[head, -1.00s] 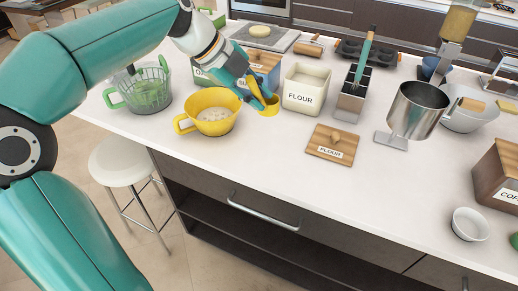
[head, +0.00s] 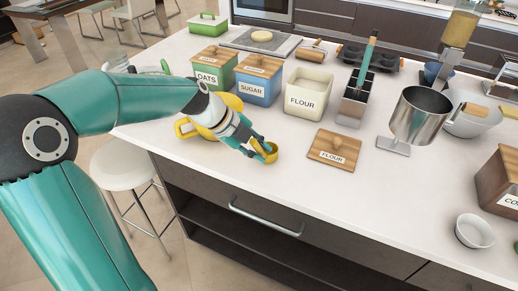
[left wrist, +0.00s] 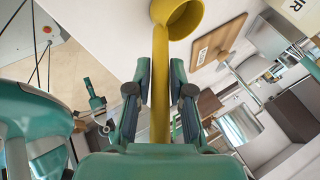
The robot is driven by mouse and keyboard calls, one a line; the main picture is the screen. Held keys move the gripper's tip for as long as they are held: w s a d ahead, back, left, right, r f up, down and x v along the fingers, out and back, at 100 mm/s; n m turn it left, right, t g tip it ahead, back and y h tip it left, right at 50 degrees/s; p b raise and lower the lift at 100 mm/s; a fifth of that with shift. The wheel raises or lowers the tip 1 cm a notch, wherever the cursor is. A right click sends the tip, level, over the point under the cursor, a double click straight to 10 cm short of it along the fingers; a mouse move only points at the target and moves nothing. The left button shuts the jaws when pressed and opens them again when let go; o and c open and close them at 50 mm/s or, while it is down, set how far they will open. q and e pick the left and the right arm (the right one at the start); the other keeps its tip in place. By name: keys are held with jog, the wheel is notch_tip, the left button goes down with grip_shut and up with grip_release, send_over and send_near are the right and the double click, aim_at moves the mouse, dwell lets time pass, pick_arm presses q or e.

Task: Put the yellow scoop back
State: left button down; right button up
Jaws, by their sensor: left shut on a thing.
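The small yellow scoop (head: 271,157) is in front of the flour canister, left of the flour lid. My left gripper (head: 258,146) is shut on its handle. In the left wrist view the handle (left wrist: 160,95) runs between the fingers (left wrist: 159,80), and the round cup (left wrist: 181,15) is beyond the fingertips. I cannot tell whether the scoop touches the counter. The open flour canister (head: 306,93), cream with flour inside, stands behind it. Its wooden lid (head: 345,148), labelled FLOUR, lies flat on the counter. My right gripper is not seen.
A yellow bowl (head: 186,129) is mostly hidden behind my left forearm. Green oats (head: 210,78) and blue sugar (head: 253,90) canisters with lids stand behind. The counter front of the lid is clear.

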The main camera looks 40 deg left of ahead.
pick_arm(q)
jog(key=shift+f, duration=0.1)
jog(key=c, duration=1)
grip_release()
jog(key=shift+c, duration=0.2)
jog(key=shift+r, duration=0.25)
jog(key=shift+s+a+r, duration=0.15)
jog(key=shift+a+r, duration=0.05)
jog(key=v, duration=1.1)
jog(key=shift+s+b, duration=0.15)
jog(key=shift+b, duration=0.3)
jog(key=shift+r, duration=0.1)
